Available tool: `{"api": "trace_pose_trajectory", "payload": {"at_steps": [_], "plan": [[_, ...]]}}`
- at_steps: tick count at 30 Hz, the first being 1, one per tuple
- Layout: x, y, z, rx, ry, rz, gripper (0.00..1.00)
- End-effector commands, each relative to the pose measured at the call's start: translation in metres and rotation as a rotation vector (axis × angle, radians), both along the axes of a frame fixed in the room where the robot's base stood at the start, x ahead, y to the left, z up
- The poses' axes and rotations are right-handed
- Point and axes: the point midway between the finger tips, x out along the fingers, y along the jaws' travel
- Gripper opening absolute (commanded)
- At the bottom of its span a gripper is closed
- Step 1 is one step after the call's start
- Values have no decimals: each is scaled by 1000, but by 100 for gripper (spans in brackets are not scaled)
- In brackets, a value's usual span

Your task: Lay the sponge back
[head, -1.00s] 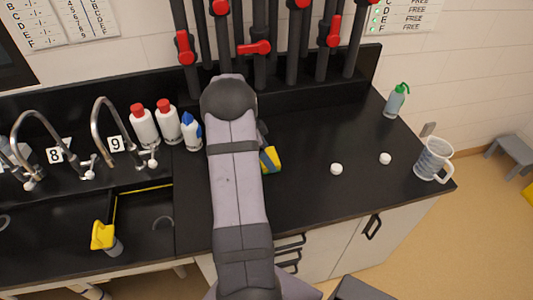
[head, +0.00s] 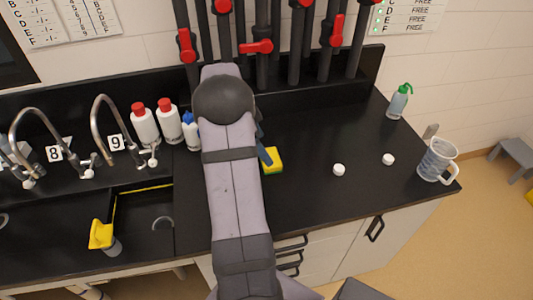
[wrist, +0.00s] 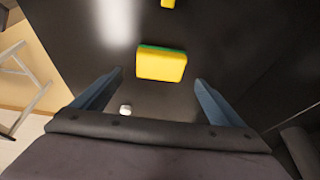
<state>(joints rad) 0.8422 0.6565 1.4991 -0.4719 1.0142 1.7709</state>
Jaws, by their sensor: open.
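The yellow sponge (head: 275,162) with a green layer lies on the black counter, just right of my arm in the head view. In the wrist view the sponge (wrist: 161,66) lies ahead of my gripper (wrist: 159,78), roughly centred between the two blue fingers. The fingers are open wide and nothing is between them. No contact with the sponge shows. In the head view my arm hides most of the gripper; one blue finger shows beside the sponge's left side.
Two white caps (head: 338,170) (head: 388,159), a jug (head: 437,160) and a green-topped bottle (head: 398,101) stand on the right of the counter. Bottles with red caps (head: 144,124) and a sink (head: 145,215) are at the left. Counter around the sponge is clear.

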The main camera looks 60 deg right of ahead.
Motion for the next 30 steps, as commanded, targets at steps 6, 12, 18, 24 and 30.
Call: {"api": "trace_pose_trajectory", "payload": {"at_steps": [6, 12, 18, 24, 30], "plan": [[11, 10, 33, -1, -3, 1, 92], [17, 16, 53, -1, -2, 1, 92], [18, 18, 60, 1, 0, 0, 92], [20, 21, 60, 7, 1, 16, 92], [42, 66, 55, 79, 15, 243, 92]]}}
